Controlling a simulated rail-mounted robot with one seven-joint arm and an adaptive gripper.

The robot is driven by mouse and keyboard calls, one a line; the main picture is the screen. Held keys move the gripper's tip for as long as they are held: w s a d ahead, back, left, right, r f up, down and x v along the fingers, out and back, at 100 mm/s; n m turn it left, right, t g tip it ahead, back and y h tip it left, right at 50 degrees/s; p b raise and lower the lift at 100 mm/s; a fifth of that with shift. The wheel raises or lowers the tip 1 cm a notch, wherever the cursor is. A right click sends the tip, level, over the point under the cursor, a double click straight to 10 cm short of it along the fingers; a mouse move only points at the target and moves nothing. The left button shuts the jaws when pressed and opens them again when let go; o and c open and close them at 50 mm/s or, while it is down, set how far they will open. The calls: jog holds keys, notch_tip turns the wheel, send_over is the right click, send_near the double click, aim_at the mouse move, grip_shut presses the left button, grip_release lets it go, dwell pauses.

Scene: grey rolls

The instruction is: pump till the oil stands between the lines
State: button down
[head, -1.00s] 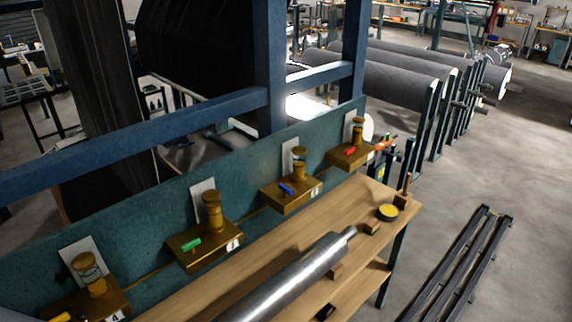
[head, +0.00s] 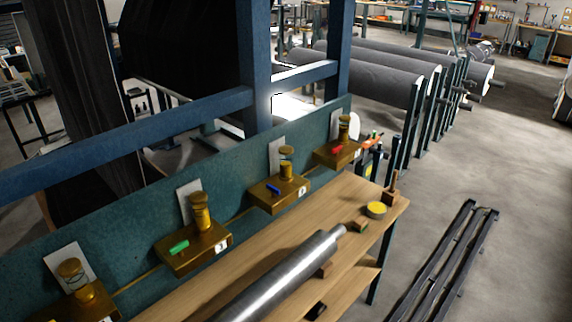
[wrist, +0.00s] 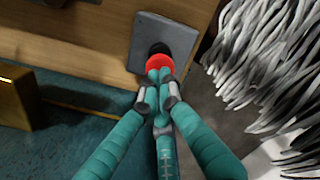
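Several brass oilers with sight glasses stand along the teal panel in the head view: one with a red lever (head: 337,151), one with a blue lever (head: 279,194), one numbered 3 with a green lever (head: 193,248), and one cut by the lower-left edge (head: 83,303). Amber fills much of the green-lever oiler's glass; the lines are too small to tell. In the wrist view my gripper (wrist: 158,77) has its teal fingers drawn together, tips overlapping a red round knob (wrist: 159,62) on a grey plate (wrist: 176,43). I cannot tell whether they touch. My gripper is outside the head view.
A wooden bench (head: 335,205) carries a steel roller (head: 280,278) and a yellow-topped tin (head: 376,209). A blue frame (head: 160,120) crosses in front. Grey rolls (head: 385,85) lie behind, and dark rails (head: 447,262) lie on the floor. Pale strands (wrist: 265,65) are close at right in the wrist view.

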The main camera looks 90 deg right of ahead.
jog(key=shift+f+b, duration=2.3)
jog(key=shift+f, duration=0.35)
jog(key=shift+r, duration=0.2)
notch_tip(320, 180, up, 8)
jog(key=p, duration=0.7)
jog(key=shift+r, duration=0.15)
